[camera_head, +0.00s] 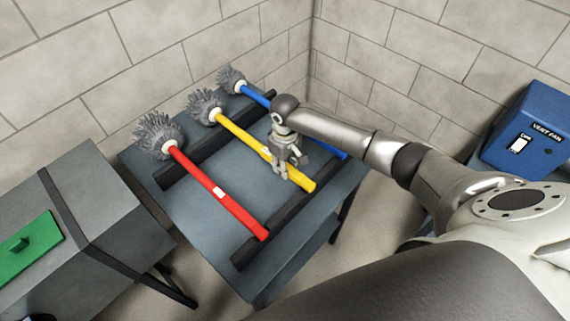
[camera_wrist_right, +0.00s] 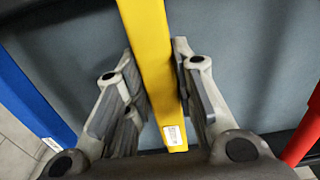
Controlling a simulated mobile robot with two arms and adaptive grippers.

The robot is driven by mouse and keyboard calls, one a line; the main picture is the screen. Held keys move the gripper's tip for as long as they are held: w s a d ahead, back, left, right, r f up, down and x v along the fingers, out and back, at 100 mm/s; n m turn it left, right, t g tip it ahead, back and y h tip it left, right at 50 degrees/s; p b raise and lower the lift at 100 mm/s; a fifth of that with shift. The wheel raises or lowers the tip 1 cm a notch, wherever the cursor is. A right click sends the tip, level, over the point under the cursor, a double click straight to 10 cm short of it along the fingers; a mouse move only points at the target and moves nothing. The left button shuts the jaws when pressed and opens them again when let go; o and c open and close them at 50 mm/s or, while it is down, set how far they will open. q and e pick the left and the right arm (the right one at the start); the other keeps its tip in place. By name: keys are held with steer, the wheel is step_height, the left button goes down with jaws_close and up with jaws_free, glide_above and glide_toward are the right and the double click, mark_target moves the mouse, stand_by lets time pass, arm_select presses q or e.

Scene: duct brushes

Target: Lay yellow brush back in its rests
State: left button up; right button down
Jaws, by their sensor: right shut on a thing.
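The yellow brush (camera_head: 237,132) has a grey bristle head and lies across the table between the red and blue brushes. Its handle appears to lie over the two dark rests; whether it is seated in them I cannot tell. My right gripper (camera_head: 285,172) is over the handle, short of its near end. In the right wrist view the fingers of my right gripper (camera_wrist_right: 160,95) stand on both sides of the yellow handle (camera_wrist_right: 150,50), shut on it. The far rest (camera_head: 190,160) and the near rest (camera_head: 300,222) are dark bars. My left gripper is not in view.
The red brush (camera_head: 218,190) lies left of the yellow one, the blue brush (camera_head: 255,96) right of it, partly behind my arm. The table (camera_head: 190,207) has bare space between the rests. A grey duct box (camera_head: 70,230) stands left; a blue vent fan box (camera_head: 530,130) stands right.

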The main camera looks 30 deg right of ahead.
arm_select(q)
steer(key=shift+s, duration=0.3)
arm_select(e)
steer(key=c, duration=1.1)
jaws_free()
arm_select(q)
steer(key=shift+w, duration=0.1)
arm_select(e)
step_height(320, 180, up, 12)
steer(key=shift+r, duration=0.1)
steer(key=shift+s, duration=0.1)
